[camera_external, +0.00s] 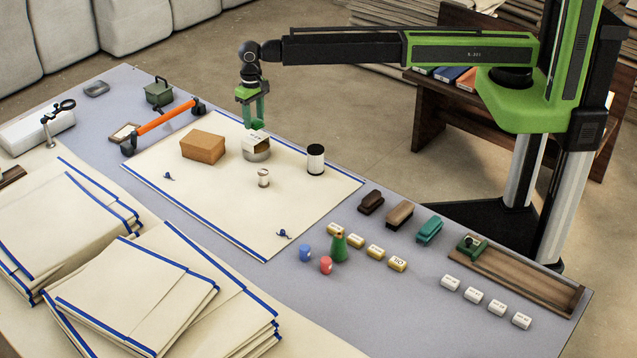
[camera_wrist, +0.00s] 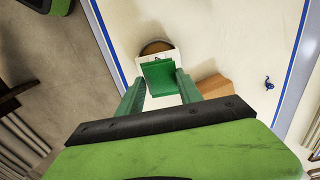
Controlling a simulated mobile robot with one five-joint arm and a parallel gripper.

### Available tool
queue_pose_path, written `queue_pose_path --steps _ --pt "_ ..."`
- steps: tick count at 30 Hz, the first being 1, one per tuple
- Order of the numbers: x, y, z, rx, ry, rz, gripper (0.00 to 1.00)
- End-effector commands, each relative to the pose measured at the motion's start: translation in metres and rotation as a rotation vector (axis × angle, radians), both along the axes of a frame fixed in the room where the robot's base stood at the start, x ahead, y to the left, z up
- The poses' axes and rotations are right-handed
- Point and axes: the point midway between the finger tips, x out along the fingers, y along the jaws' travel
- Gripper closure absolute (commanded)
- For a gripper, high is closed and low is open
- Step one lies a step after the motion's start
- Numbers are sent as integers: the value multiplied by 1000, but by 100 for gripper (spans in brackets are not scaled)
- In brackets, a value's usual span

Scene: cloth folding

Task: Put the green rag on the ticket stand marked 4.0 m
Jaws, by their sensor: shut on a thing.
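My gripper (camera_external: 255,112) points down above the cream cloth sheet and is shut on a green piece, which I take to be the green rag (camera_wrist: 158,78). In the wrist view the rag sits between the fingertips, as a flat green piece. Right below it is a small round stand with a white marked top (camera_external: 256,145); its brown round part shows in the wrist view (camera_wrist: 156,47). The marking is too small to read, so I cannot confirm 4.0 m. The rag overlaps the white top in the wrist view; I cannot tell whether they touch.
A brown box (camera_external: 203,147) lies left of the stand. A white spool (camera_external: 263,178) and a black-and-white cylinder (camera_external: 316,159) stand close by. An orange-handled tool (camera_external: 165,121) lies behind. Several small blocks and brushes line the right side. Stacked cream cloths (camera_external: 135,290) fill the front left.

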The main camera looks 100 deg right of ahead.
Motion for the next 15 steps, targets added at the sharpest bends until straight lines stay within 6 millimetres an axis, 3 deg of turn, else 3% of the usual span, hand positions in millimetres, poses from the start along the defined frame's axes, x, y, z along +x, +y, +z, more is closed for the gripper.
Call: queue_pose_path --steps 9,15 --pt "0 -1 -44 0 0 0 95" --pt "0 -1 -39 0 0 0 95"
